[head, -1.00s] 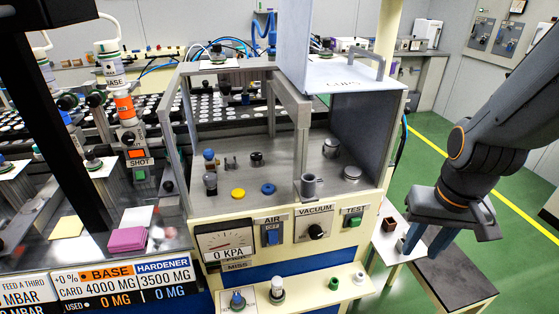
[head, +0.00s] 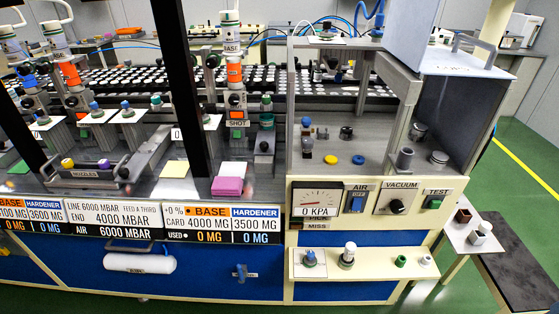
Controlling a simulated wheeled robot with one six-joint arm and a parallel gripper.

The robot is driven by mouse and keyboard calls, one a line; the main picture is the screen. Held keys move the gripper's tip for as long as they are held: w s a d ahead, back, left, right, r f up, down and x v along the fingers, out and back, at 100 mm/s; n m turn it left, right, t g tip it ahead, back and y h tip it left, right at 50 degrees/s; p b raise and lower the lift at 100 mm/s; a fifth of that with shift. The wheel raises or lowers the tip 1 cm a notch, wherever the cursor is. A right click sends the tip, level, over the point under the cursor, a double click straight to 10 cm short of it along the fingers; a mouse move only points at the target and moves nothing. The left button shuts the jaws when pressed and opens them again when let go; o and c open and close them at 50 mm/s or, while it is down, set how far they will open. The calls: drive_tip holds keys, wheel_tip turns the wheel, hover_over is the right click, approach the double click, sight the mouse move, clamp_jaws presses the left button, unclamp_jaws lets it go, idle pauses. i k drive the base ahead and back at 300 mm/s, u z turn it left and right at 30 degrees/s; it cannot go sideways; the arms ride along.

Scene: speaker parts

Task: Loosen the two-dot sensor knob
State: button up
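No knob with two dots can be made out; any dot marks are too small to read. Candidate knobs stand in several places. Inside the open-fronted test box are a blue-topped knob (head: 306,123), a grey one (head: 307,144) and a black one (head: 346,132). Blue-capped fittings (head: 95,108) stand on white cards at the left stations. A blue-topped piece (head: 310,257) and a white-capped piece (head: 348,254) stand on the front shelf. My gripper is not in view now.
The test box's lid (head: 440,35) stands raised. Its front panel has an AIR switch (head: 357,198), a VACUUM dial (head: 397,206) and a TEST button (head: 433,203). A low side table (head: 515,262) stands at right. Green floor (head: 520,165) beyond it is open.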

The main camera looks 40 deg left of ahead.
sight(306, 143)
drive_tip(key=k, duration=0.45)
drive_tip(key=u, duration=1.95)
drive_tip(key=i, duration=0.5)
